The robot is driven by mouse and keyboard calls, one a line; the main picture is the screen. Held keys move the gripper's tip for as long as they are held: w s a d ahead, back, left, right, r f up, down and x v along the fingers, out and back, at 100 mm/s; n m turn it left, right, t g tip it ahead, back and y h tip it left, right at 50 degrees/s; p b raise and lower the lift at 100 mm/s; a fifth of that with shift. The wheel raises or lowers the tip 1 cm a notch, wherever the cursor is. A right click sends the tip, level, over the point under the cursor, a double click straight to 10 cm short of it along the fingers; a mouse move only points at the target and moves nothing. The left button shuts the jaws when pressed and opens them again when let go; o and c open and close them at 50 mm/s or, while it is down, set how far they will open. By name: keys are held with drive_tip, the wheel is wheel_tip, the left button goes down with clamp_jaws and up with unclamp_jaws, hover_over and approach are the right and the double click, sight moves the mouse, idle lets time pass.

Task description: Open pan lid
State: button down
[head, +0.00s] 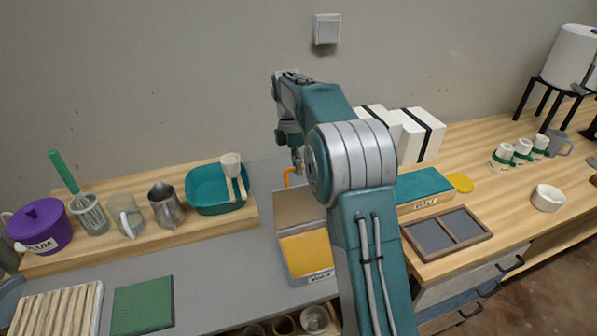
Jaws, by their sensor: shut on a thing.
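A grey rectangular pan (288,268) stands on the grey counter, left of my arm, with yellow inside it and a label on its front. A grey-brown flat lid (293,206) shows at the pan's back edge, tilted up, so the yellow is uncovered. An orange handle (288,178) shows at the lid's far side. My gripper (297,169) is at this handle, small and partly hidden by my arm, and is shut on it. My arm hides the right side of the pan and lid.
On the left are a teal basin (205,209) with ladles, a metal pitcher (166,208), a glass mug (129,225), and a purple lidded pot (42,226). On the right are white blocks (412,137), a teal box (424,187) and a divided tray (428,250).

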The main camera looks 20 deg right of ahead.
drive_tip(key=shift+w+d+f+g, duration=0.1)
drive_tip(key=shift+w+f+g, duration=0.1)
drive_tip(key=shift+w+g, duration=0.35)
drive_tip(key=shift+w+f+g, duration=0.15)
drive_tip(key=shift+w+g, duration=0.1)
drive_tip(key=shift+w, duration=0.45)
drive_tip(key=c, duration=0.7)
unclamp_jaws()
drive_tip(key=shift+d, duration=0.1)
drive_tip(key=shift+r, duration=0.1)
